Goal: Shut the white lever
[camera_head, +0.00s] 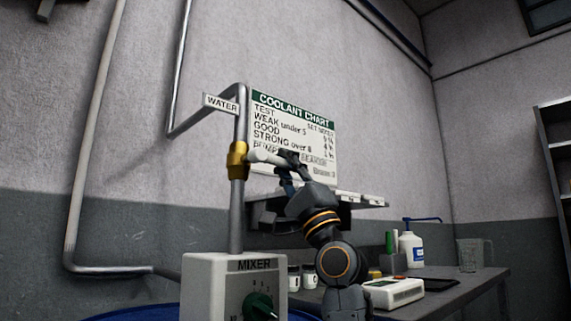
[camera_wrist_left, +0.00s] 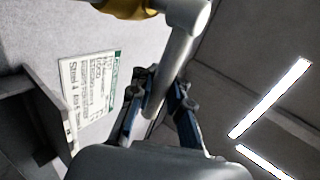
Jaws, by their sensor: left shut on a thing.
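The white lever (camera_head: 266,157) sticks out to the right from a brass valve (camera_head: 237,160) on the grey vertical pipe below the WATER label. It lies nearly level, across the line of the pipe. My left gripper (camera_head: 286,162) is shut on the lever's outer part, and its fingers hide the lever's end. In the left wrist view the lever (camera_wrist_left: 178,55) runs down between the two fingers (camera_wrist_left: 155,108). The brass valve (camera_wrist_left: 124,8) shows at the top edge there. My right gripper is in neither view.
A coolant chart (camera_head: 296,130) is on the wall behind the gripper, above a grey shelf (camera_head: 372,201). The MIXER box (camera_head: 205,285) stands below the valve. A bench (camera_head: 470,283) at right holds a white bottle (camera_head: 412,248), a clear jug (camera_head: 469,255) and small jars.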

